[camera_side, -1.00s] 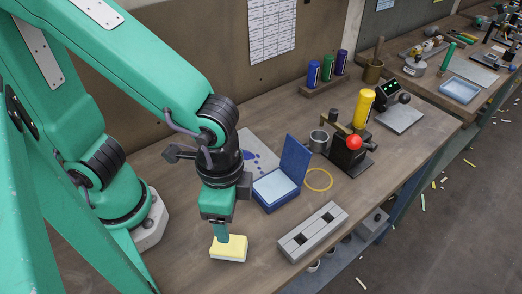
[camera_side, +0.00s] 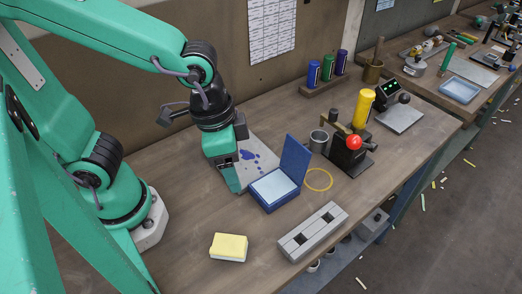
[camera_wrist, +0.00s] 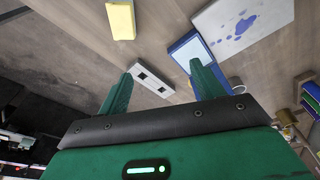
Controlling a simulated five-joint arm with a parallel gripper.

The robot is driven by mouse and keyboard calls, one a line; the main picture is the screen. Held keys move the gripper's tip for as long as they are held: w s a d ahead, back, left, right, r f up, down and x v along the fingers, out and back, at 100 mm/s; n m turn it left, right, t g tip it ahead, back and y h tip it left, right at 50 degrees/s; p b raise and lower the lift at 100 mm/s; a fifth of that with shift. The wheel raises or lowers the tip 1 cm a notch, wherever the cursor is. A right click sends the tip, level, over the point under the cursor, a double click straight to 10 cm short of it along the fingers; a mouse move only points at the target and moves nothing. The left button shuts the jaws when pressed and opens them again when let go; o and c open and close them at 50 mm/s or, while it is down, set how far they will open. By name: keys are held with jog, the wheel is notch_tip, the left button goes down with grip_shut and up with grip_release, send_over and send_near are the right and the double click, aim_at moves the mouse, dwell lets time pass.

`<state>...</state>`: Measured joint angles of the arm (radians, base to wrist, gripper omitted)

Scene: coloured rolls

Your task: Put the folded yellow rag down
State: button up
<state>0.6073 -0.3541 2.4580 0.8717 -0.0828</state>
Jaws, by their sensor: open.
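The folded yellow rag (camera_side: 229,247) lies flat on the wooden bench near its front edge in the side view. It also shows at the top of the wrist view (camera_wrist: 121,20), clear of the fingers. My gripper (camera_side: 232,180) is raised above the bench, behind the rag and left of the blue box. In the wrist view its two fingers (camera_wrist: 160,84) are spread apart with nothing between them. The gripper is open and empty.
An open blue box (camera_side: 274,187) with a pale pad stands right of my gripper. A blue-stained sheet (camera_side: 251,155) lies behind it. A grey slotted block (camera_side: 312,232) is right of the rag. A yellow roll (camera_side: 363,108) stands farther back. Bench around the rag is clear.

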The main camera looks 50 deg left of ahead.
jog(key=w+a+r+n+t+y, duration=0.1)
jog(key=a+r+n+t, duration=0.3)
jog(key=a, duration=1)
notch_tip(320, 180, up, 4)
jog(key=shift+w+a+f+n, duration=0.2)
jog(key=shift+w+n, duration=0.25)
jog(key=shift+n, duration=0.55)
jog(key=o, duration=0.7)
jog(key=shift+c, duration=0.2)
